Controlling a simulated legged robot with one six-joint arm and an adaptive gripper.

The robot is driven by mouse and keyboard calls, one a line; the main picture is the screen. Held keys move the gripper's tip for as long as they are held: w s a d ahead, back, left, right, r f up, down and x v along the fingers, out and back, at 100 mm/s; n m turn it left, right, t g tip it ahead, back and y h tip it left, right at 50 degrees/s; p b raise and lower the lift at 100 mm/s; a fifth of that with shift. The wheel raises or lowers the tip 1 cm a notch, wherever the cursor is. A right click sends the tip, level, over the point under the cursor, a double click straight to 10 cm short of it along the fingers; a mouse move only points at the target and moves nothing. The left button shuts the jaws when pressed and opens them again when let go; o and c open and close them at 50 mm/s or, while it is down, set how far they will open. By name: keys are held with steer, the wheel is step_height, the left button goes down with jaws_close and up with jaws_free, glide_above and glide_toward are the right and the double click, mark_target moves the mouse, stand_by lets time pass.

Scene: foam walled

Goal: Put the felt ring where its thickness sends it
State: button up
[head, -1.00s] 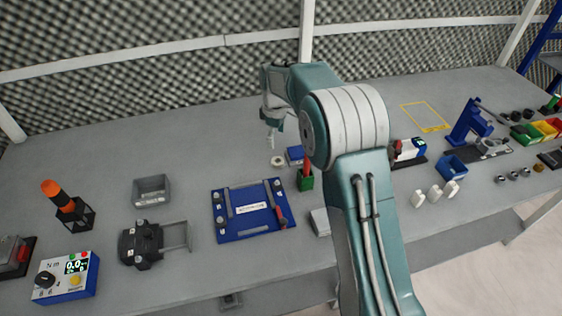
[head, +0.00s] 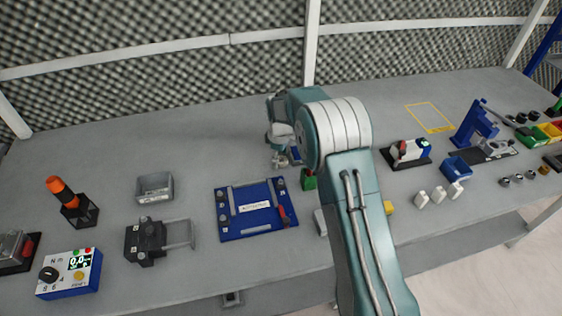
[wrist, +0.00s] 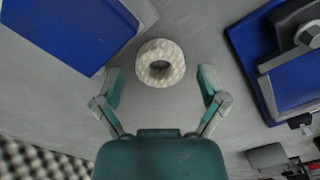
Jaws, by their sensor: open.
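The felt ring (wrist: 160,48) is pale, speckled and thick-walled, and lies flat on the grey bench in the wrist view. My gripper (wrist: 160,77) is open, with one finger on each side of the ring and a gap to both. The ring lies slightly ahead of the middle of the fingers, and nothing is held. In the head view my gripper (head: 283,155) is low over the bench, and the ring (head: 281,162) shows only in part beneath it.
A blue block (wrist: 60,28) is close on the ring's left in the wrist view. A blue fixture board (head: 256,226) stands nearer me. The back bench is clear.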

steer(key=c, duration=1)
steer(key=shift+r, duration=0.15)
